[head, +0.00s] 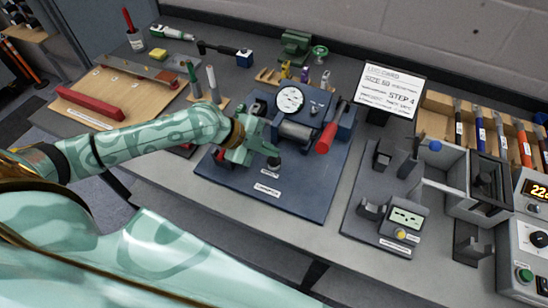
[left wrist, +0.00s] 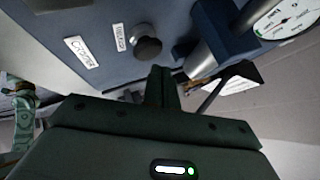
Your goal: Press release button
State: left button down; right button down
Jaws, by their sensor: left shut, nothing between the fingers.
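The crimper (head: 318,190) is a dark blue base plate with a round dial gauge (head: 290,99), a metal cylinder and a red-handled lever (head: 328,136). Its release button, a round black knob (head: 273,163), stands at the front of the plate. The button also shows in the left wrist view (left wrist: 147,46), beside a small white label (left wrist: 118,37). My left gripper (left wrist: 162,74) is shut and empty, its fingertips close to the button; whether they touch it I cannot tell. In the head view the gripper is over the plate, just left of the button. My right gripper is not in view.
A step card (head: 390,90) stands behind the crimper. A grey fixture with a small meter (head: 404,220) is to the right. A wooden board with a red bar (head: 90,101) lies at the left, near upright markers (head: 212,84).

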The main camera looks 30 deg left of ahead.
aim_at(269, 160)
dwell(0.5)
pick_arm(q)
jog(key=shift+f, duration=0.4)
jog(key=shift+f+b, duration=0.45)
jog(key=shift+b, duration=0.05)
dwell(0.5)
jog(key=shift+r, duration=0.15)
jog(key=shift+r+p, duration=0.7)
jog(key=shift+p, duration=0.1)
notch_tip(269, 160, up, 5)
jog(key=p, duration=0.4)
jog(key=shift+r, duration=0.1)
